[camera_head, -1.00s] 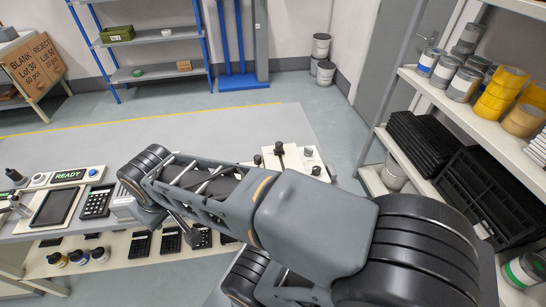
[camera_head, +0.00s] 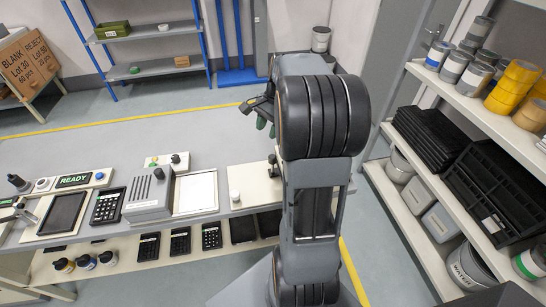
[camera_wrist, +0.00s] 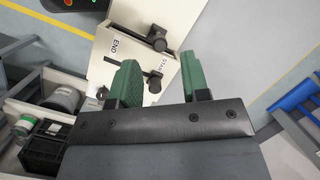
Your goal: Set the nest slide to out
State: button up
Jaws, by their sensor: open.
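A cream unit (camera_wrist: 133,50) with black knobs on slots and the printed words END and START shows in the wrist view. One black knob (camera_wrist: 157,40) is at its upper part and another (camera_wrist: 154,80) shows just past my fingers. I cannot tell which knob is the nest slide. In the head view a cream unit (camera_head: 250,186) with a black knob (camera_head: 272,162) stands at the table's right end, partly hidden by my arm. My gripper (camera_wrist: 160,82) has green fingers spread apart with nothing between them. It also shows in the head view (camera_head: 262,116), above the table's far right.
On the table's left are a calculator-like keypad (camera_head: 107,206), a grey box (camera_head: 149,195), a white framed plate (camera_head: 196,192) and a READY display (camera_head: 74,181). A shelf (camera_head: 470,105) with tape rolls and black crates stands right. Open floor lies beyond the table.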

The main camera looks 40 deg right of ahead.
aim_at(273, 156)
jog(key=d+f+m+y, duration=0.1)
jog(key=d+f+m, duration=0.25)
jog(key=d, duration=0.35)
jog(key=shift+m, duration=0.45)
jog(key=x, duration=1.3)
jog(key=shift+w+a+r+p, duration=0.1)
jog(key=shift+w+a+p, duration=0.05)
jog(key=shift+p, duration=0.2)
jog(key=shift+c, duration=0.2)
grip_shut()
